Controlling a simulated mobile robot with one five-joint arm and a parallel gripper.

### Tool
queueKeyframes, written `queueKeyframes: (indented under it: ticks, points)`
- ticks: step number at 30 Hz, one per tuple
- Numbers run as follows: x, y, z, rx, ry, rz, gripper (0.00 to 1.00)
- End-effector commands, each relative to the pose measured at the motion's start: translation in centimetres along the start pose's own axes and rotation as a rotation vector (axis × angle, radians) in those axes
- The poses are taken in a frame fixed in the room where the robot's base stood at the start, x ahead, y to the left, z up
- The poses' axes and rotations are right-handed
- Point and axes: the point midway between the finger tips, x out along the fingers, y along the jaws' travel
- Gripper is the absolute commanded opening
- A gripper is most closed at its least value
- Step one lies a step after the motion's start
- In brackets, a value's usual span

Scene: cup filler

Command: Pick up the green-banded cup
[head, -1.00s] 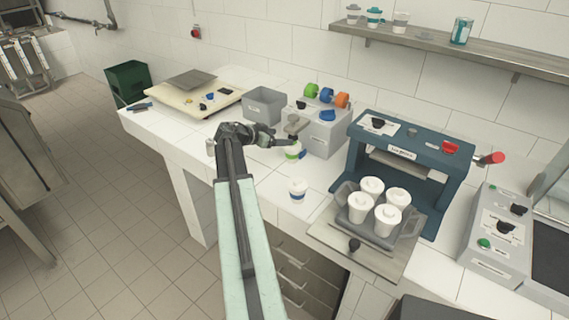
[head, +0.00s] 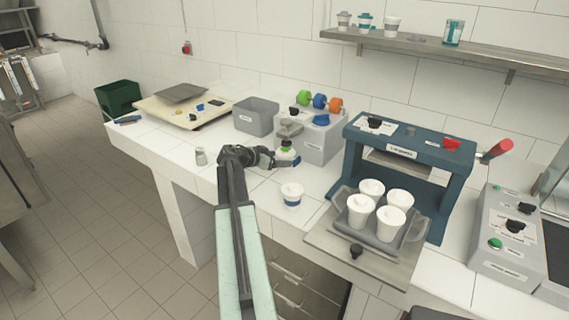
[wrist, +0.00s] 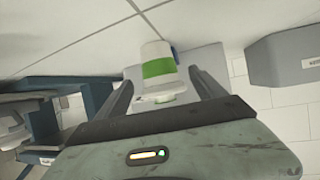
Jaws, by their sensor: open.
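The green-banded cup (head: 287,154) stands on the white counter beside the grey dispenser, white with a green band. In the wrist view the cup (wrist: 157,62) shows large, between the two dark fingers. My gripper (wrist: 163,90) is open, with a finger on each side of the cup; I cannot tell whether either touches it. In the head view my gripper (head: 283,161) reaches in from the left and partly covers the cup.
A blue-banded cup (head: 291,195) stands close by, nearer the counter's front edge. The grey dispenser (head: 322,136) with coloured knobs is just behind. A tray (head: 345,222) with several white cups sits right, at the blue machine (head: 412,152).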

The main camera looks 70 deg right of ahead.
Motion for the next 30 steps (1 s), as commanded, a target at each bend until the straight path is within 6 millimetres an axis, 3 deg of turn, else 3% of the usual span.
queueKeyframes:
  ticks: [1, 4, 11, 19, 30]
  points:
    - [1.4, -0.1, 0.4, 0.001, 0.000, 0.002, 0.79]
    - [2.9, -0.1, 0.4, 0.001, 0.000, 0.002, 0.79]
    - [3.1, -0.1, 0.1, 0.000, 0.000, 0.000, 0.79]
    - [3.1, -0.1, 0.1, -0.001, 0.000, -0.001, 0.07]
    - [2.8, -0.2, -0.2, -0.002, 0.001, -0.002, 0.07]
